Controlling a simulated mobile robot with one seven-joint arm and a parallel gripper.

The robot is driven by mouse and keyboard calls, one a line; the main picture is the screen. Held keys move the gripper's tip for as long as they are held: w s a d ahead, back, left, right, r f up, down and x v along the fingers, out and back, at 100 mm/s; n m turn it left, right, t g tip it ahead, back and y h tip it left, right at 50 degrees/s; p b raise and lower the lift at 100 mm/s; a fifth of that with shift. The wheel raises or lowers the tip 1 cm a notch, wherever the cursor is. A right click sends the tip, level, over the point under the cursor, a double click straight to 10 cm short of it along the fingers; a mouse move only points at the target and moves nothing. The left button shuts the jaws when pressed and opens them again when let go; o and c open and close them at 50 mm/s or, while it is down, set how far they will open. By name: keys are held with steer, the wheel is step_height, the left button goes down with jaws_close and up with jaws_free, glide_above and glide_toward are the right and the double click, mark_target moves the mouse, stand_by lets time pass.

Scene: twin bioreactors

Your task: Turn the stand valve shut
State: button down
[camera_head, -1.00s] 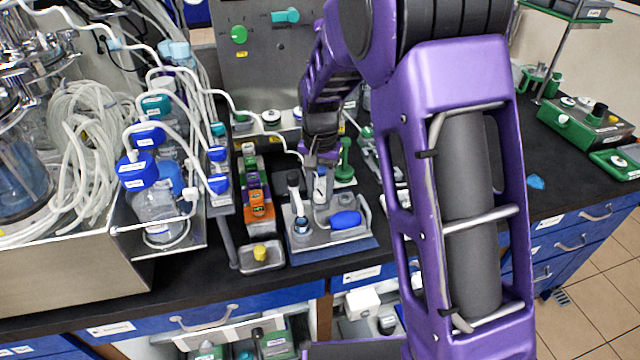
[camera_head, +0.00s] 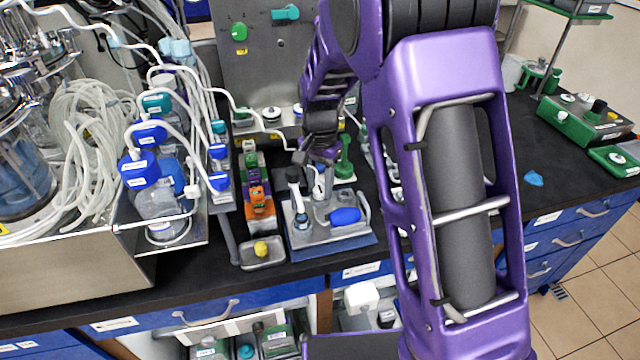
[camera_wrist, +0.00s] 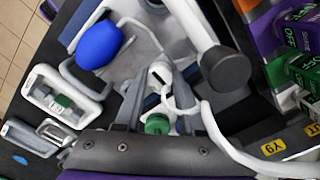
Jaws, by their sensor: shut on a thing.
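A grey metal stand tray (camera_head: 355,232) sits on a blue mat at the bench's front edge. My gripper (camera_head: 321,160) is over this fitting from above. In the wrist view its grey fingers (camera_wrist: 161,88) are shut on the white fitting. The fingers partly hide its lower part.
A small tray with a yellow knob (camera_head: 261,249) and a row of orange, purple and green blocks (camera_head: 257,200) stand close left. Bottles with blue caps (camera_head: 140,170) and loose white tubing are further left. A green post (camera_head: 344,158) stands just behind. A white tube passes near my fingers.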

mark_target(320, 189)
steer(key=c, duration=0.5)
jaws_free()
steer(key=shift+r, duration=0.1)
step_height(320, 189, up, 17)
steer(key=p, duration=0.2)
steer(key=shift+r, duration=0.15)
